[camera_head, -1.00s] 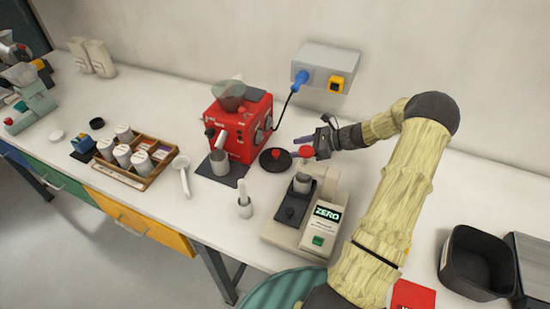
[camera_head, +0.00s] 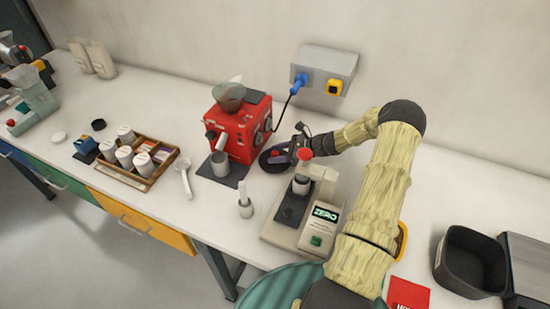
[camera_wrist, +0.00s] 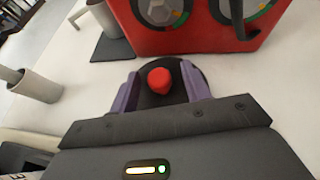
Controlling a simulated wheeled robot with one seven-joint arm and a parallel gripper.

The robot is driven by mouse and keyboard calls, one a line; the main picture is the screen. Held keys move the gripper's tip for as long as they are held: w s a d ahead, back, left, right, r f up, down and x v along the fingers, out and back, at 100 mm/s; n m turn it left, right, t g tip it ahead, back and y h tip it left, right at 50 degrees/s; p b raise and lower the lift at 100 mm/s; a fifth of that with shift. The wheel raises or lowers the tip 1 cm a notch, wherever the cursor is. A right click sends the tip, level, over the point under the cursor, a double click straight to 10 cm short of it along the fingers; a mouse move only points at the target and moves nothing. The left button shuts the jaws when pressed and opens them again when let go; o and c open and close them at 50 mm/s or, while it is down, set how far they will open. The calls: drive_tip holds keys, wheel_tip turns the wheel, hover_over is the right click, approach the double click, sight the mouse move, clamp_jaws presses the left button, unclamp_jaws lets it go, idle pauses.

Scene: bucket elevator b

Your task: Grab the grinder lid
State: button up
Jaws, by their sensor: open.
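The grinder lid is a flat black disc (camera_head: 268,165) with a red knob (camera_wrist: 159,80). It lies on the white table, just right of the red grinder (camera_head: 238,127). My gripper (camera_wrist: 159,72) is open, with its purple fingers on either side of the red knob in the wrist view. I cannot tell whether either finger touches the knob. In the head view my gripper (camera_head: 281,157) is over the lid and hides part of it.
The grinder body (camera_wrist: 190,25) stands close beyond the lid. A beige device marked ZERO (camera_head: 318,227), with a red-topped part, stands close in front of my gripper. A grey cup (camera_head: 220,163) is on a dark mat to the left. A blue-plugged cable runs behind to the wall box (camera_head: 325,68).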

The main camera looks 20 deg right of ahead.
drive_tip(key=shift+w+a+f, duration=0.25)
drive_tip(key=shift+w+a, duration=0.1)
drive_tip(key=shift+a, duration=0.1)
drive_tip(key=shift+s+d, duration=0.1)
drive_tip(key=shift+s, duration=0.1)
drive_tip(key=shift+w, duration=0.1)
drive_tip(key=c, duration=1)
clamp_jaws()
drive_tip(key=shift+r, duration=0.1)
